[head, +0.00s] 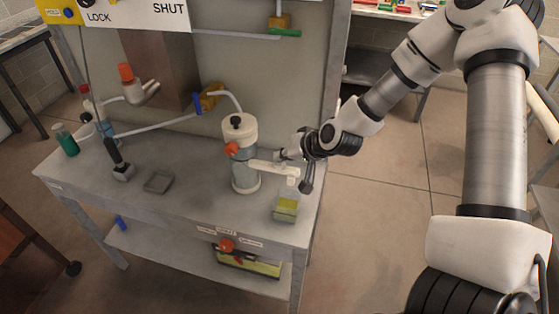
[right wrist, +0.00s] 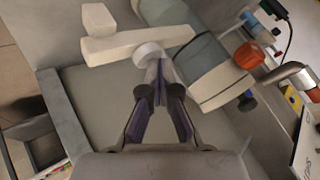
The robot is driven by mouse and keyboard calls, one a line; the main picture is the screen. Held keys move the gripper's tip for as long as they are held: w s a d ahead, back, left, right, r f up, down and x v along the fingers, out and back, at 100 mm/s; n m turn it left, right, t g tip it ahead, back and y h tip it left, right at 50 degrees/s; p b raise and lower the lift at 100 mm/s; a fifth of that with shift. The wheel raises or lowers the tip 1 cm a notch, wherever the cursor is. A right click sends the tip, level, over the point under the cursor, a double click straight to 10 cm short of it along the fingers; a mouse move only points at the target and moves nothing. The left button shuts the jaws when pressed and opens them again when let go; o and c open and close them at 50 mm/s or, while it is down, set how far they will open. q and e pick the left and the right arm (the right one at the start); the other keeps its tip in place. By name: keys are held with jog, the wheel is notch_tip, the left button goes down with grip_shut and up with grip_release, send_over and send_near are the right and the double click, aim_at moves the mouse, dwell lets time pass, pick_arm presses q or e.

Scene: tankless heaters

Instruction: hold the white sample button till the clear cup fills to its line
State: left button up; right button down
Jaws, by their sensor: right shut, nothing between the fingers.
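The clear cup (head: 286,207) stands on the bench below the white spout arm (head: 272,169) of the sampling cylinder (head: 243,174). It holds yellow-green liquid; I cannot make out its line. My right gripper (head: 284,156) is shut and empty, to the right of the cylinder and just behind the spout arm. In the right wrist view its fingertips (right wrist: 160,72) are at the round white button (right wrist: 149,51) on the side of the spout. They look in contact or very close; I cannot tell whether the button is pressed in. My left gripper is out of view.
The cylinder has an orange knob (head: 231,148) and a black top knob. A grey tray (head: 158,182), a black-handled tool (head: 122,171) and a green bottle (head: 66,140) stand to the left. An orange knob (head: 226,244) sits under the bench front. Open floor lies right of the bench.

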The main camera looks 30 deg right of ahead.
aim_at(282, 164)
jog(key=shift+r, duration=0.15)
dwell(0.8)
jog(key=shift+r+p, duration=0.85)
jog(key=shift+p, duration=0.05)
notch_tip(282, 164, up, 5)
jog(key=p, duration=0.5)
dwell(1.4)
